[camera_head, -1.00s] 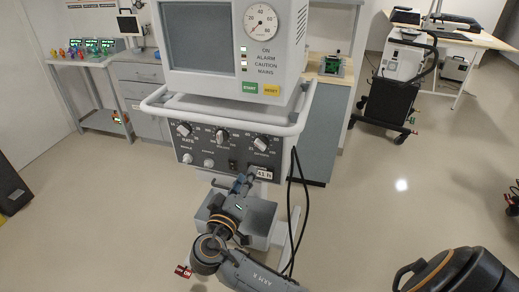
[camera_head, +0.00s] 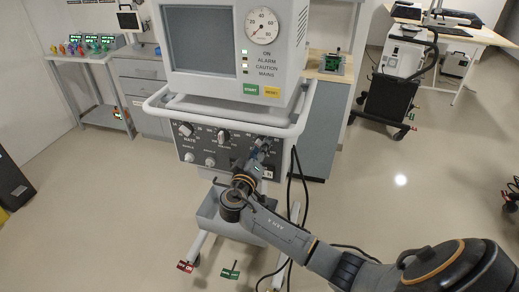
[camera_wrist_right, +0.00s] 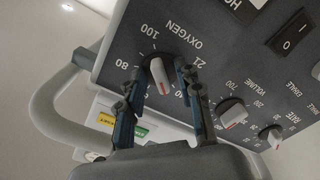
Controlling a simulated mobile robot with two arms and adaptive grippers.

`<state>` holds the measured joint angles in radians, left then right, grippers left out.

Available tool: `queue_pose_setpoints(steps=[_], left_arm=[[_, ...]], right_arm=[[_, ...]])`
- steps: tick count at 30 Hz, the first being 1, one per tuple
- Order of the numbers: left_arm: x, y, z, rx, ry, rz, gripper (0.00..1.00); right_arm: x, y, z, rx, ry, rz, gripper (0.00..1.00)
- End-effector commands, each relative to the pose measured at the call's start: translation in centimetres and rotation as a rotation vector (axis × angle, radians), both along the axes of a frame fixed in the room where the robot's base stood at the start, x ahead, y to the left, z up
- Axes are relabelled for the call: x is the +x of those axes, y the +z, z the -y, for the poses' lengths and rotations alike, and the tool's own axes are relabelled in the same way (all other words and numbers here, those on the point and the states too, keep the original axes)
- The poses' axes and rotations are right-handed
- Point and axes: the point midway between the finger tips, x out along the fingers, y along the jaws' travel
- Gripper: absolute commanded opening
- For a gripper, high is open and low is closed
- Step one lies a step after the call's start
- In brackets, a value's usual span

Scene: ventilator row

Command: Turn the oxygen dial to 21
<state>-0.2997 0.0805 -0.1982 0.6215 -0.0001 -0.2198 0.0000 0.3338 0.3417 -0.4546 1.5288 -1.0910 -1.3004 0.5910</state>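The oxygen dial (camera_wrist_right: 160,76) is a dark round knob with a white and red pointer strip, on the ventilator's dark panel (camera_wrist_right: 213,68) in the right wrist view. Its scale shows 21, 80 and 100; I cannot tell the exact reading. My right gripper (camera_wrist_right: 161,80) is open, with one finger on each side of the dial; contact is unclear. In the head view the right gripper (camera_head: 262,146) is at the right end of the ventilator's (camera_head: 215,108) control panel and hides the dial. My left gripper is not in view.
The volume dial (camera_wrist_right: 231,112) and a black power switch (camera_wrist_right: 292,32) are near the oxygen dial. A white rail (camera_head: 163,118) runs around the ventilator above the panel. Black cables (camera_head: 298,190) hang at its right. Open floor (camera_head: 110,220) lies to the left.

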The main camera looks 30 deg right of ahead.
Motion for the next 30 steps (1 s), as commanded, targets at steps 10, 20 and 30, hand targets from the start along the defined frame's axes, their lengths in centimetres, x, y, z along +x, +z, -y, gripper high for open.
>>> queue_pose_setpoints(steps=[10, 20, 30], left_arm=[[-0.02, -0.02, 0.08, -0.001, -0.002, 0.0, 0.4], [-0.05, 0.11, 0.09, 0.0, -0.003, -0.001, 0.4], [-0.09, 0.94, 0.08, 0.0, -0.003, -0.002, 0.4]], right_arm=[[-0.01, -0.01, -0.04, 0.0, 0.0, 0.0, 0.0], [-0.02, 0.02, -0.06, -0.016, 0.0, -0.02, 0.0], [-0.02, 0.17, -0.05, -0.143, 0.001, -0.175, 0.0]])
